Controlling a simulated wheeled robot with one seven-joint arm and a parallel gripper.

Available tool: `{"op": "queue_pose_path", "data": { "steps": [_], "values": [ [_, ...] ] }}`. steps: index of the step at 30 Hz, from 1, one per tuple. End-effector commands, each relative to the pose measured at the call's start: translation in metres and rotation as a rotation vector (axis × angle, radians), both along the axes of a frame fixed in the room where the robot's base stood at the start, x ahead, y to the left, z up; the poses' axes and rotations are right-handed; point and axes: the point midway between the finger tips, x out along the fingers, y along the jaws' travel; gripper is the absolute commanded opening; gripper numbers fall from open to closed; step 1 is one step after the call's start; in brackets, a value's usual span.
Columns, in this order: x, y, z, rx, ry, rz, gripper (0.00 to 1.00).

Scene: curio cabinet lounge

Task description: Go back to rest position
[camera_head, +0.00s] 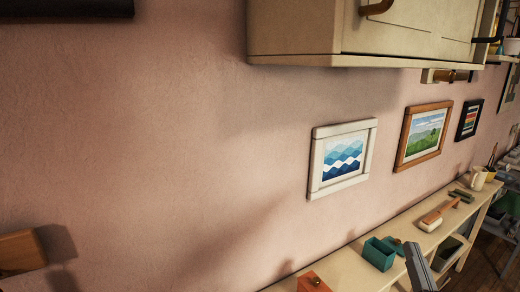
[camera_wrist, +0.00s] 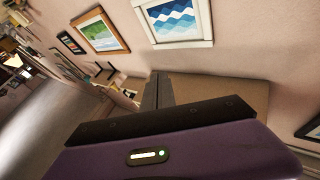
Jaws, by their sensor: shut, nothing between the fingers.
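My gripper (camera_wrist: 159,78) is shut and empty in the wrist view, its grey fingers together and pointing away from the purple wrist housing. In the head view a grey, upright piece at the lower right edge (camera_head: 418,264) looks like part of my gripper. It stands in front of the cream shelf and hides some of its top.
A cream shelf (camera_head: 345,270) along the pink wall carries a teal box (camera_head: 379,254), an orange box (camera_head: 313,283), a brush (camera_head: 440,213) and a mug (camera_head: 478,178). A cream wall cabinet (camera_head: 300,30) juts out above. Framed pictures (camera_head: 342,158) hang between.

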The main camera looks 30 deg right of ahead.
Motion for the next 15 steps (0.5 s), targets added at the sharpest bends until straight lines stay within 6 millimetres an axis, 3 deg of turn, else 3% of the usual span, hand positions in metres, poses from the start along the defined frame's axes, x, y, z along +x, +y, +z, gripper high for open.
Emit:
{"op": "queue_pose_path", "data": {
  "steps": [1, 6, 15],
  "values": [
    [-0.007, 0.021, -0.015, 0.003, 0.028, 0.022, 0.0],
    [-0.036, 0.081, -0.048, -0.01, 0.107, 0.094, 0.0],
    [-0.103, 0.173, -0.093, -0.033, 0.295, 0.269, 0.0]
  ]
}}
